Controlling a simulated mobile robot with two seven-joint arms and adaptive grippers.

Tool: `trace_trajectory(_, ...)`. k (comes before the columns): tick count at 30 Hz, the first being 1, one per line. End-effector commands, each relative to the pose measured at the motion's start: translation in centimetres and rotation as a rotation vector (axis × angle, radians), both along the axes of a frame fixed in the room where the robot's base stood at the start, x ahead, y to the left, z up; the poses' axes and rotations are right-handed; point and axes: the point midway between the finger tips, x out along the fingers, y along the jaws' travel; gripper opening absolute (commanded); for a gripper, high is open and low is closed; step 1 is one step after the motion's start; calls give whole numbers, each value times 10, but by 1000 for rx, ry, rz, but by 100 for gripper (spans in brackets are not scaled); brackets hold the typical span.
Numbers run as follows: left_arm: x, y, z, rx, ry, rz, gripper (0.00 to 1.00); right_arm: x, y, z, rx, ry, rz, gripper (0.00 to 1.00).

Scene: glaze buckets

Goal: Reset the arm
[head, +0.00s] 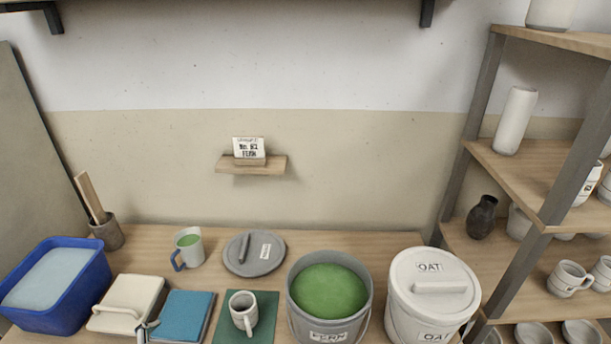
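Neither of my arms nor grippers can be made out in the head view. The worktable (212,277) runs along the bottom. A grey bucket labelled FERN (331,335) stands open on it, with green glaze (328,290) inside. To its right is a white bucket labelled OAT (432,306), its lid on. A grey labelled lid (262,262) with a bar handle lies flat behind the FERN bucket. A white mug (243,312) stands on a dark green mat (264,325). A mug with a blue handle (188,248) holds green glaze.
A blue tub (78,295) of pale liquid stands at left, near a cup with wooden sticks (107,232). A shelf rack (540,184) with pottery stands right. A wall ledge (251,169) bears a card (249,147).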

Motion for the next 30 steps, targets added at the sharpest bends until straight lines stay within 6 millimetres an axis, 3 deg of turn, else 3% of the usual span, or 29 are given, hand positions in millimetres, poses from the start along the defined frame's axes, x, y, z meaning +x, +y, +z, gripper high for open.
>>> trace_trajectory(3,-30,39,3,72,20,111,94,0,0,0,0,0,0,40)
trace_trajectory(9,-73,91,10,180,55,250,94,0,-1,0,-1,0,-1,40)
trace_trajectory(12,-59,69,-11,103,27,212,94,0,-1,0,-1,-1,-2,40)
trace_trajectory(21,-42,6,-70,-155,-52,152,94,1,-1,0,-2,-1,-1,40)
trace_trajectory(27,-43,-43,-112,-400,-123,140,94,1,-2,0,-2,0,-1,40)
trace_trajectory(30,-46,-58,-124,-495,-154,146,94,1,-2,0,-2,0,-1,40)
